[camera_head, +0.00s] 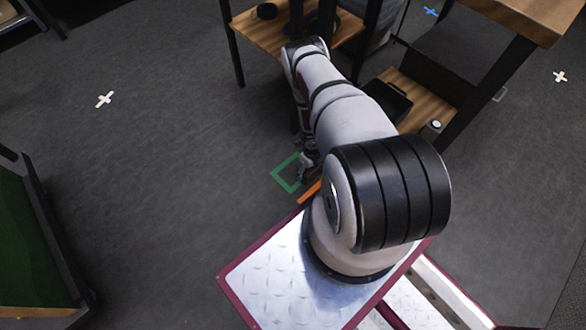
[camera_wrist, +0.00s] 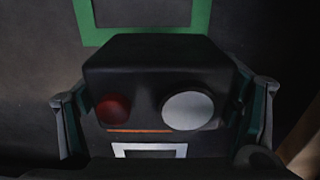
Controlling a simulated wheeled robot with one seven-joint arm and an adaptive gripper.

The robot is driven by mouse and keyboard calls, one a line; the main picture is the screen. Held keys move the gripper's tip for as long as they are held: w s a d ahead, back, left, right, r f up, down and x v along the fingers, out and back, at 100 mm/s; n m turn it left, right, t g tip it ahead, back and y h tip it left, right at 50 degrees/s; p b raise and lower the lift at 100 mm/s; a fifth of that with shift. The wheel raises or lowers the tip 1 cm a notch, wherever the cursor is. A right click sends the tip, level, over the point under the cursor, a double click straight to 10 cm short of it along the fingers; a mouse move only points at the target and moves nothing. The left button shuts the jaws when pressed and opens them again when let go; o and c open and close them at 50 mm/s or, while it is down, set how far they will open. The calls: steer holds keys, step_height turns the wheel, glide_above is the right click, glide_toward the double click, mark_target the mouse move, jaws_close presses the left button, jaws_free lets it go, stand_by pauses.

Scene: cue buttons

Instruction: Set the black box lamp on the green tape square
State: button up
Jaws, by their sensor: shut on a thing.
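The black box lamp (camera_wrist: 155,65) fills the middle of the wrist view. My gripper (camera_wrist: 160,120) is shut on the box, one finger at each side. The green tape square (camera_wrist: 203,25) lies on the floor beyond the box in the wrist view, partly hidden by it. In the head view the green tape square (camera_head: 283,184) shows left of my gripper (camera_head: 309,170); there my arm hides most of the box. I cannot tell whether the box touches the floor.
A wooden shelf unit with black posts (camera_head: 262,36) stands behind my arm. A dark-framed green-topped thing (camera_head: 30,240) stands at the left. Grey floor (camera_head: 170,150) is open between, with a white tape cross (camera_head: 105,99).

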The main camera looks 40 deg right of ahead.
steer(key=w+b, duration=0.1)
steer(key=b, duration=0.1)
steer(key=w+b, duration=0.1)
steer(key=shift+w+a+f, duration=0.3)
steer(key=shift+a, duration=0.1)
steer(key=w+b, duration=0.1)
steer(key=b, duration=0.1)
steer(key=w+b, duration=0.1)
steer(key=b, duration=0.1)
steer(key=shift+w+a+b, duration=0.1)
steer(key=shift+a+b, duration=0.2)
steer(key=shift+a, duration=0.1)
steer(key=shift+w+a+b, duration=0.2)
steer(key=shift+w, duration=0.35)
steer(key=shift+w+a+b, duration=0.2)
steer(key=shift+w, duration=0.35)
steer(key=shift+f+b, duration=1.2)
steer(key=shift+f, duration=0.65)
steer(key=shift+w+r, duration=0.1)
steer(key=o, duration=1.6)
steer(key=shift+c, duration=0.2)
